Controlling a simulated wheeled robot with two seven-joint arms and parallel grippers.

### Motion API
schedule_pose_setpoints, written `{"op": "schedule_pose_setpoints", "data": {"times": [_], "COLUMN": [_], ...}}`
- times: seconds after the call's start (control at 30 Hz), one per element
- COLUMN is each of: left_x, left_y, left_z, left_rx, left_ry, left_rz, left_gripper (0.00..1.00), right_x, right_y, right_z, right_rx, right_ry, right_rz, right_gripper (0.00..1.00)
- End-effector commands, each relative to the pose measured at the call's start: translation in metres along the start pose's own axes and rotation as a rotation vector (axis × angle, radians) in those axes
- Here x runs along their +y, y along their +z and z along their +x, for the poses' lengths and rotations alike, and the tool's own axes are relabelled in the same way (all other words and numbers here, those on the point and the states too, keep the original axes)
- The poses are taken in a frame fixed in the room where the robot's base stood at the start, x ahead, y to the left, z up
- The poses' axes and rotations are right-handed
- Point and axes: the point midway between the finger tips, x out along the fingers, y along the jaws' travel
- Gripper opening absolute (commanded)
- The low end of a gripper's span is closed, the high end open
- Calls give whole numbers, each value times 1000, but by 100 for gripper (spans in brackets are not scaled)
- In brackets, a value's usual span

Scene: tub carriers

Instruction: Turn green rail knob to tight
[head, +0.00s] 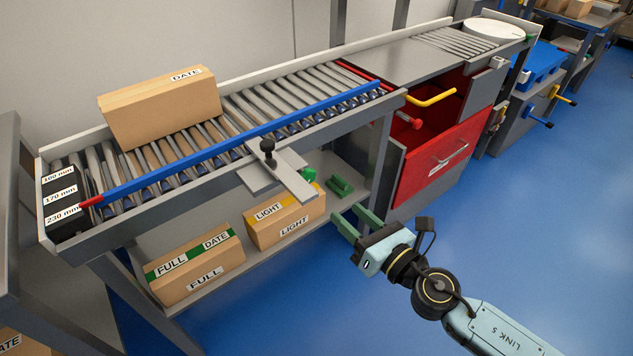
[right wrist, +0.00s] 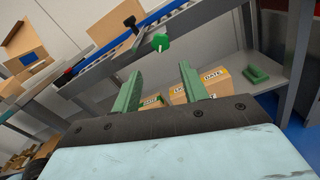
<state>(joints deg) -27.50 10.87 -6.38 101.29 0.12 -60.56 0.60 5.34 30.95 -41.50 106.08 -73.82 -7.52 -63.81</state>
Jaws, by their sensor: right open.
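The green rail knob (head: 309,174) sits under the outer end of a grey bracket (head: 287,178) on the conveyor's front side. In the right wrist view the knob (right wrist: 160,42) shows beyond and above the gap between my fingers. My right gripper (head: 357,220) is open and empty, with green fingers, in front of the lower shelf, to the right of and lower than the knob in the head view. It also shows in the right wrist view (right wrist: 160,73), apart from the knob. The blue guide rail (head: 240,137) runs along the rollers. My left gripper is not in view.
A black knob (head: 268,147) stands on top of the bracket. A large box (head: 165,108) rests on the rollers. FULL (head: 197,268) and LIGHT (head: 287,216) boxes and a green piece (head: 341,187) are on the lower shelf. A red drawer (head: 445,158) stands right; the blue floor is clear.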

Motion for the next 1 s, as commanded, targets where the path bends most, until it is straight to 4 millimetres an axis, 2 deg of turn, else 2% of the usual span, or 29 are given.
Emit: {"op": "schedule_pose_setpoints", "data": {"times": [0.3,0.5,0.7,1.0], "left_x": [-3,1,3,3], "left_y": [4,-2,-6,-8], "left_z": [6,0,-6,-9], "left_rx": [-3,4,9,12], "left_ry": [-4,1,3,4], "left_rz": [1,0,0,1], "left_gripper": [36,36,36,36], "right_x": [0,-1,-1,-1], "right_y": [2,0,0,0], "right_z": [68,100,114,115], "right_rx": [-2,-1,1,1], "right_ry": [0,-1,-2,-2], "right_rz": [3,4,5,5], "right_gripper": [44,44,44,42]}}
